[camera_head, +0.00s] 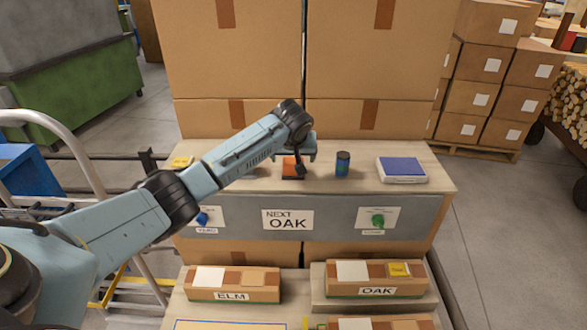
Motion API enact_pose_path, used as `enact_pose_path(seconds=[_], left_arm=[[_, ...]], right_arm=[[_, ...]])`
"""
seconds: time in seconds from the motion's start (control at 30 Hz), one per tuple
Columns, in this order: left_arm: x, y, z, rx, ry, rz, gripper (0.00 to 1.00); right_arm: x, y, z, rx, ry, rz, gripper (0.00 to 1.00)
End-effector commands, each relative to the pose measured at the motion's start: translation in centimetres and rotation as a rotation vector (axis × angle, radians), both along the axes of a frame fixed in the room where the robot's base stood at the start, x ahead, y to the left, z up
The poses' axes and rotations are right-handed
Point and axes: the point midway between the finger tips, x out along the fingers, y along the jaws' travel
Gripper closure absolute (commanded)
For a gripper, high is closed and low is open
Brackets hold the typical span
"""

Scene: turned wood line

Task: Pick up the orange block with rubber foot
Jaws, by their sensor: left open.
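The orange block (289,166) stands on the wooden counter near its middle, with a dark base under it. Part of it is hidden behind my left gripper. My left gripper (301,166) is at the block, pointing down, with a dark finger in front of the block's right side. It is open; whether its fingers touch the block I cannot tell. My right gripper is not in view.
A dark blue and green cylinder (342,164) and a white box with a blue top (402,170) stand to the right on the counter (366,186). A yellow item (182,162) lies at its left. Large cartons (380,60) rise behind. Bins labelled ELM (232,296) and OAK (377,291) sit in front, lower down.

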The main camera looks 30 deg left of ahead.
Motion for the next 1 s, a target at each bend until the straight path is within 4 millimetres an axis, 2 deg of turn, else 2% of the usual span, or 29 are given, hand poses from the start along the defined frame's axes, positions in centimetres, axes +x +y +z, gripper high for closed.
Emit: enact_pose_path(seconds=[0.17, 0.53, 0.87, 0.9, 1.0], left_arm=[[0.4, 0.2, -0.7, 0.0, 0.0, -0.001, 0.15], [2.3, 1.3, -4.3, 0.0, 0.0, -0.001, 0.15], [2.6, 1.5, -4.7, 0.0, -0.002, -0.002, 0.15], [2.6, 1.5, -4.7, 0.0, -0.002, -0.002, 0.16], [2.6, 1.5, -4.7, 0.0, -0.002, -0.002, 0.29]], right_arm=[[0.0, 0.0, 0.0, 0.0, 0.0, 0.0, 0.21], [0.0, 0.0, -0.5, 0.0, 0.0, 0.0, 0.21], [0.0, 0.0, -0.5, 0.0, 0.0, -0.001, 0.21], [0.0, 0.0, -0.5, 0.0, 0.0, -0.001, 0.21], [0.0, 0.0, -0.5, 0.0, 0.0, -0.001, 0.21]])
